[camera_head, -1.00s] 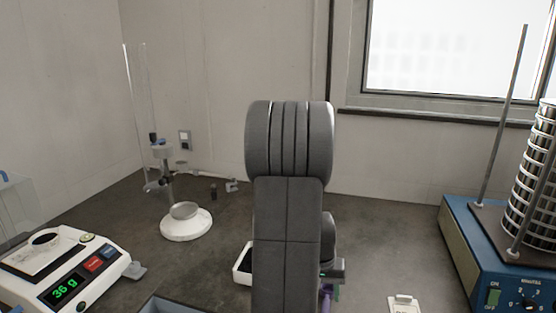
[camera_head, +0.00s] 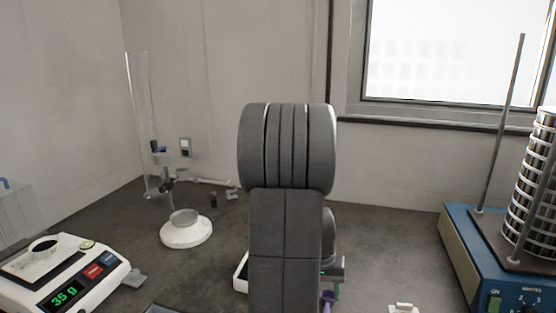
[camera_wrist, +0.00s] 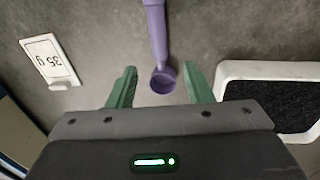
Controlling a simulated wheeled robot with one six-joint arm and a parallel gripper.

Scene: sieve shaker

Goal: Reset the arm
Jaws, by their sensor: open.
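My gripper (camera_wrist: 160,88) shows in the wrist view with two green fingers spread apart. A purple scoop (camera_wrist: 163,77) with a round cup lies between and beyond the fingertips, its handle running toward the top of the picture. I cannot tell whether the fingers touch it; a gap shows on both sides of its cup. In the head view my arm blocks the middle, and a bit of the purple scoop (camera_head: 327,300) shows beside it at the lower right.
A balance (camera_head: 65,272) reading 35 g stands at left, near a white-based stand (camera_head: 187,232). A blue sieve shaker (camera_head: 480,262) with a sieve stack (camera_head: 535,190) stands at right.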

